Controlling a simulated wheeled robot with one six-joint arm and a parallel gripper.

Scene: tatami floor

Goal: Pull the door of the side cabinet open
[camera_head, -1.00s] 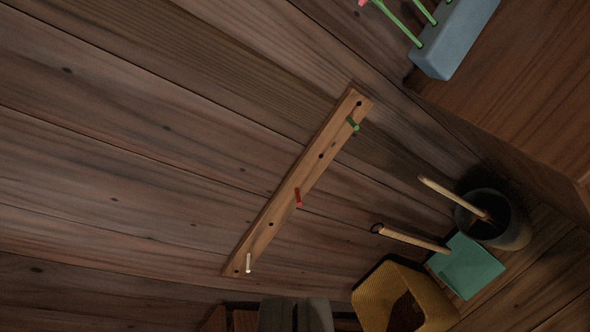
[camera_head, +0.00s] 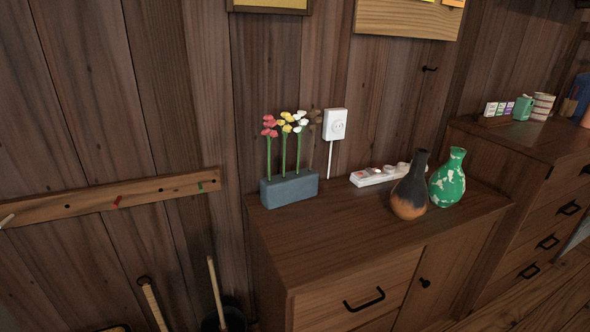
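The side cabinet (camera_head: 345,245) stands against the wood wall, right of the middle of the view. Its front has a drawer with a black bar handle (camera_head: 364,300) on the left. To the right of that is a door panel (camera_head: 437,272) with a small black knob (camera_head: 425,283) near its left edge. The door looks shut, and its lower part is cut off by the bottom of the picture. My gripper does not show in this view.
On the cabinet top stand a blue-grey flower block (camera_head: 290,188), a power strip (camera_head: 380,175), a dark orange-based vase (camera_head: 410,190) and a green-white vase (camera_head: 447,180). A taller drawer chest (camera_head: 520,155) stands to the right. A peg rail (camera_head: 120,198) is on the left wall.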

